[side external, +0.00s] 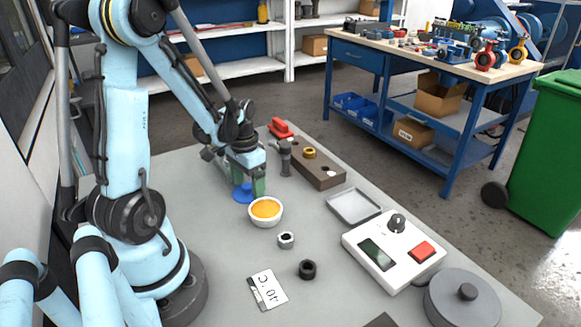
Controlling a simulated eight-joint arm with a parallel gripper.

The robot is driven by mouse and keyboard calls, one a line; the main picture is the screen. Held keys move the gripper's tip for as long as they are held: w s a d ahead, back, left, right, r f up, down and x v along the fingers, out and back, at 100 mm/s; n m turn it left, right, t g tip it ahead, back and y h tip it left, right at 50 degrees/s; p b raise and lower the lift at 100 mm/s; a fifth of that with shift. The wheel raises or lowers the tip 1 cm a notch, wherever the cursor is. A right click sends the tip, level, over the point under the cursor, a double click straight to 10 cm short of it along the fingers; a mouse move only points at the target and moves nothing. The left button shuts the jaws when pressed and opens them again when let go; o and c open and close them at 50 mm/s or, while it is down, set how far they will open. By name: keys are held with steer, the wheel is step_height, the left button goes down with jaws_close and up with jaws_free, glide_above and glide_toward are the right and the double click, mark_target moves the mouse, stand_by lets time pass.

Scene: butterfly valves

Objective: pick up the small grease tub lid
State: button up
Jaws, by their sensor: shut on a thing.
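The small grease tub lid (243,193) is a blue disc in the side external view, just behind and left of the tub. My gripper (249,188) points down over the lid with its greenish fingers shut on it. The fingers hide part of the lid. I cannot tell whether the lid touches the table. The grease tub (265,210) is a small white bowl with orange grease showing at its open top. It stands on the grey table, just in front of my gripper.
A brown block (319,171), a shallow tray (354,206), a white device (393,250) and a grey round lidded thing (462,299) line the right side.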

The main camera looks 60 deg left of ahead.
steer(key=shift+r, duration=0.8)
step_height(320, 180, up, 2)
steer(key=shift+r, duration=0.15)
step_height(320, 180, up, 7)
glide_above(267, 209)
steer(key=w, duration=0.1)
steer(key=shift+s+f, duration=0.25)
steer(key=shift+f, duration=0.55)
steer(key=shift+s+f, duration=0.25)
steer(key=shift+f, duration=2.6)
steer(key=shift+f, duration=0.2)
